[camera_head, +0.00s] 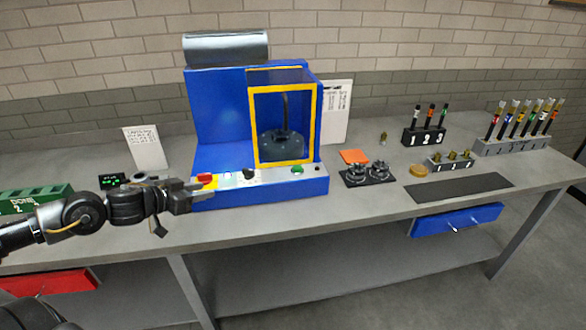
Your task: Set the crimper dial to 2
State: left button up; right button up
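The blue crimper (217,115) stands on the grey bench, with a yellow-framed window (315,112) on its front. On its sloped front panel is a small black dial (249,174) on a white plate. The dial's markings and setting are too small to read. My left gripper (204,192) comes in from the left, at the front left corner of the crimper near the red control (206,178), left of the dial. It holds nothing that I can see, and its finger gap is unclear. My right gripper is out of view.
A green button (297,170) is on the panel's right. Black round fixtures (367,173), an orange pad (354,157), and racks of coloured tools (424,135) stand to the right. The bench front (300,215) is clear.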

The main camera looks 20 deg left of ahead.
aim_at(248, 173)
jog(key=z, duration=1.15)
jog(key=i, duration=0.95)
jog(key=u, duration=1.65)
